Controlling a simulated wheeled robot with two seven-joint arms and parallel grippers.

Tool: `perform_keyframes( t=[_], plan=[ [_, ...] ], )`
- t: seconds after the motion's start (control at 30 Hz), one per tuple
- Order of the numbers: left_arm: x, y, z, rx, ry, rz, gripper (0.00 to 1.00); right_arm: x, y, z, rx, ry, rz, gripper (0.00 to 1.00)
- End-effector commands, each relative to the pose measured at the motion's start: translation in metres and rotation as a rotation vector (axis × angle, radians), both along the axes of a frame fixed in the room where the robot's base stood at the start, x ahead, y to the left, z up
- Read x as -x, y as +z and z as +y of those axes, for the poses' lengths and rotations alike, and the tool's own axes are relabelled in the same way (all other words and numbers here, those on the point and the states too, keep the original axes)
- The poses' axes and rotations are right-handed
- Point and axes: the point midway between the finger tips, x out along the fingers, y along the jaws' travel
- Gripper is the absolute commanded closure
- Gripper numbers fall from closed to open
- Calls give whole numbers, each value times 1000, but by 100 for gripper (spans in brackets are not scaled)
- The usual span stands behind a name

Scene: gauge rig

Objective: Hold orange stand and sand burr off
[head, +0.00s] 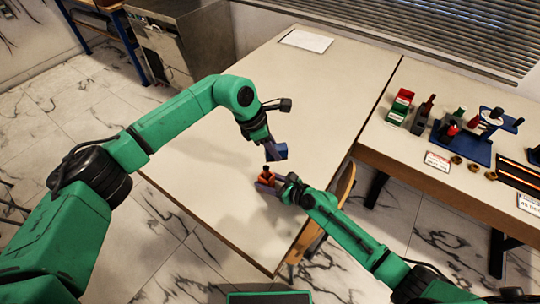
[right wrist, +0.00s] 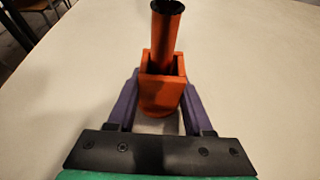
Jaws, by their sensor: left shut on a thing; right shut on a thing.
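The orange stand (head: 266,181) is upright on the near table, with a square body and a round base. In the right wrist view the stand (right wrist: 163,92) has an orange cylinder (right wrist: 164,40) with a dark top rising from it. My right gripper (head: 270,181) is shut on the stand, and its purple fingers (right wrist: 160,98) press the body from both sides. Any burr is too small to tell.
The near table (head: 310,90) is mostly clear, with a white sheet (head: 306,40) at its far end. A second table (head: 400,150) at the right holds a blue rig (head: 465,146), bottles, labels and small brass parts. A wooden chair (head: 345,183) stands by the near table's right edge.

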Motion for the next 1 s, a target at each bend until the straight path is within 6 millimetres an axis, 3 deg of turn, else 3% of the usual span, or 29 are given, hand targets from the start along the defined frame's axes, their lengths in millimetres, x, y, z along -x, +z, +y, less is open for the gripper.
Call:
perform_keyframes(
  t=[0.03, 0.1, 0.47, 0.8, 1.0],
  plan=[
    [0, 0, 0, 1, 0, 0, 100, 2, -3, -1, 4, 2, 6, 38],
    [0, 0, 0, 1, 0, 0, 100, 2, -3, -1, 3, 2, 5, 14],
    [0, 0, 0, 1, 0, 0, 100, 4, 0, -4, 2, 1, 4, 14],
    [0, 0, 0, 1, 0, 0, 100, 51, 29, -63, 5, 1, 6, 14],
    [0, 0, 0, 1, 0, 0, 100, 69, 42, -85, 4, 2, 6, 14]
  ],
)
